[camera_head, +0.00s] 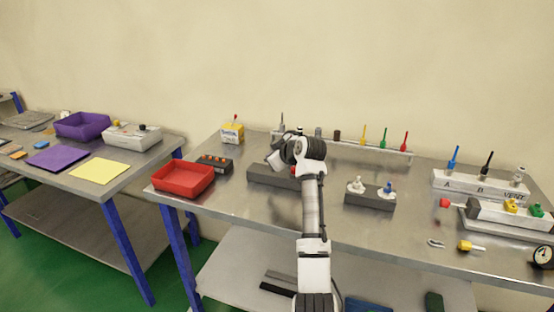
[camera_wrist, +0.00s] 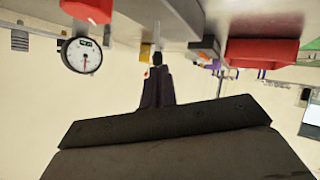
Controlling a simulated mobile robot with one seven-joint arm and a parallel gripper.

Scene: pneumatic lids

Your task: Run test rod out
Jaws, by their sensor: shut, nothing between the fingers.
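My gripper (camera_wrist: 157,62) is shut and empty in the wrist view, its dark fingers together. In the head view my wrist is over the long dark block (camera_head: 262,176) and the fingertips are hidden. At right in the head view a white unit (camera_head: 495,212) carries a dark grey piece, a red knob (camera_head: 445,203) on its left end, and yellow (camera_head: 510,205) and green (camera_head: 537,210) parts. Behind it a white block (camera_head: 478,186) marked A, B and VENT holds blue, black and white fittings. I cannot tell which part is the test rod.
A red tray (camera_head: 183,178) and a dark box with orange buttons (camera_head: 215,163) stand left of my arm. A grey block (camera_head: 370,198) with two fittings is at right. A rack (camera_head: 345,147) is behind. The wrist view shows a round gauge (camera_wrist: 82,55).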

